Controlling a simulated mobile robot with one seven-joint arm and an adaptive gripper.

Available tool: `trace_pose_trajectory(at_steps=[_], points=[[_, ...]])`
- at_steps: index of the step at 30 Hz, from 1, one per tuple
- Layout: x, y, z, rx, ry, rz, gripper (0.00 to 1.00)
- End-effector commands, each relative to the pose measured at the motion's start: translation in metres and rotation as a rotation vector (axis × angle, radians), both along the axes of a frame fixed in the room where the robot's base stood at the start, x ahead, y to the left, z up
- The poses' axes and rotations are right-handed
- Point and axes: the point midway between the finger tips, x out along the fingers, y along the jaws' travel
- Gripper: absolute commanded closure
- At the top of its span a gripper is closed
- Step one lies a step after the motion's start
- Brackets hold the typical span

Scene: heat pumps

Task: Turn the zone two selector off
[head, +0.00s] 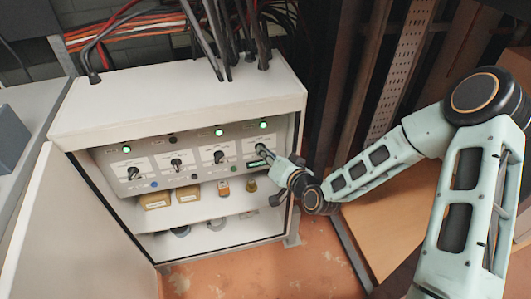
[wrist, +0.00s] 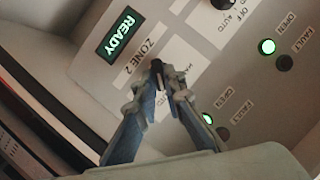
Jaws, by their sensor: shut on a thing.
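The zone two selector (wrist: 157,66) is a small black knob on a white plate beside the printed "ZONE 2" label (wrist: 138,57) in the wrist view. My gripper (wrist: 161,84) has its two fingertips closed on this knob, hiding much of it and part of the plate. In the head view my gripper (head: 268,157) reaches in from the right to the rightmost selector on the cabinet panel. The knob's exact pointing is hard to read. A green lamp (head: 263,125) is lit above this selector.
Other black selectors (head: 219,157) line the panel to the left. A lit READY display (wrist: 122,31) is close to my gripper. A shelf (head: 210,208) with small boxes lies below. The cabinet door (head: 75,225) stands open at left; the right side wall (head: 294,160) is near my wrist.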

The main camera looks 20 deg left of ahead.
Motion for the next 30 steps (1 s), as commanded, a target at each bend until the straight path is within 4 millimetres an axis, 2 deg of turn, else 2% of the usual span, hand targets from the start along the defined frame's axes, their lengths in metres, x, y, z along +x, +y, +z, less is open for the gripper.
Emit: trace_pose_trajectory(at_steps=[18, 30], points=[[-0.0027, 0.0069, 0.0022, -0.413, -0.262, 0.002, 1.00], [-0.0030, 0.0071, 0.0032, -0.541, -0.338, 0.000, 1.00]])
